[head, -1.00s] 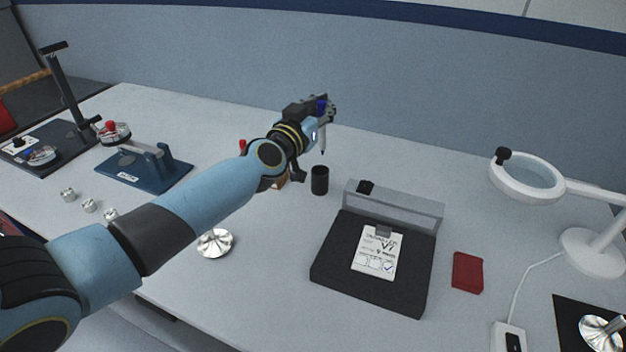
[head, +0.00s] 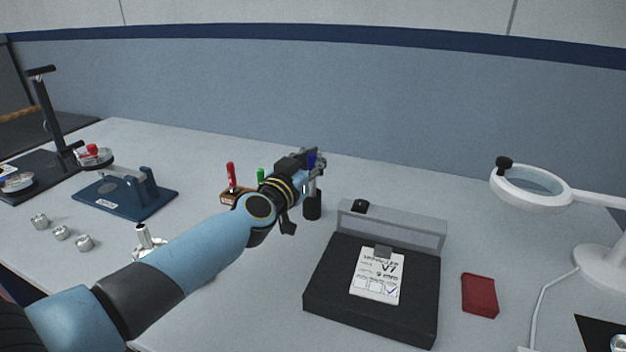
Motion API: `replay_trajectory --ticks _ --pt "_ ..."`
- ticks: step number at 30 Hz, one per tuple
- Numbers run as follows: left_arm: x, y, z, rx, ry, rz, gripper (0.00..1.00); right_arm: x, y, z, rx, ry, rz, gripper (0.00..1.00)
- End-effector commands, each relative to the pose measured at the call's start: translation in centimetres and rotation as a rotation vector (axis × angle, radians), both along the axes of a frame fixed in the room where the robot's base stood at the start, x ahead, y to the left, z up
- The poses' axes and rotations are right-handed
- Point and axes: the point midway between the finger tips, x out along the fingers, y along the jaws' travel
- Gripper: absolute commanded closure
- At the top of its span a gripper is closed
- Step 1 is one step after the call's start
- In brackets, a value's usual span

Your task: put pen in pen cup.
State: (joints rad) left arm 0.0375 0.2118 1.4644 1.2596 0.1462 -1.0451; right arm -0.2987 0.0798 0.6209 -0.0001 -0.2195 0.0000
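The pen (head: 312,163) has a blue upper end and a grey lower body, and stands close to upright. My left gripper (head: 316,161) is shut on it, seen from behind and partly hidden by its own wrist. The pen cup (head: 312,208) is a small black cylinder standing on the table directly below the gripper. The pen's lower end overlaps the cup's mouth in the head view. I cannot tell how far it is inside. My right gripper is not in view.
A black box with a checklist card (head: 378,275) lies right of the cup. A wooden block (head: 236,197) with red and green tools stands behind my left arm. A red block (head: 479,295) and a magnifier lamp (head: 530,185) are at right. A blue fixture (head: 125,195) is at left.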

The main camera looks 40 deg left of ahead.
Motion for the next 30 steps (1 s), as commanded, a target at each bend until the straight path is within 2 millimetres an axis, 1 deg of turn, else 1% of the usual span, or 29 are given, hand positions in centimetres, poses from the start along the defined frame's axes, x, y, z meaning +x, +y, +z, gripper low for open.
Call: replay_trajectory --ticks 1,3,11,15,21,22,30 --pt "-0.02 0.01 -1.45 0.0 0.001 0.0 1.0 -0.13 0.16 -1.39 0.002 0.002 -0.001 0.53" --pt "-0.02 0.0 -2.01 0.0 0.001 0.0 1.0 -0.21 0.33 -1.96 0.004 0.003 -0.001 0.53" --pt "0.0 0.01 -1.68 0.0 0.0 0.0 1.0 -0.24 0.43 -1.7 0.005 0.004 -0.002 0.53" --pt "0.0 0.01 -2.17 -0.002 0.001 0.0 1.0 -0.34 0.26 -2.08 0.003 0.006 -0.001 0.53" --pt "-0.01 0.0 -2.05 -0.001 0.001 0.0 0.74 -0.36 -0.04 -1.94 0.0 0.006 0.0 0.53" --pt "-0.01 0.0 -2.05 -0.001 0.001 0.0 0.71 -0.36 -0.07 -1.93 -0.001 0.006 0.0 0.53" --pt "-0.01 0.0 -1.9 -0.001 0.001 0.0 0.71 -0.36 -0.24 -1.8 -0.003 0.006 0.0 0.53"
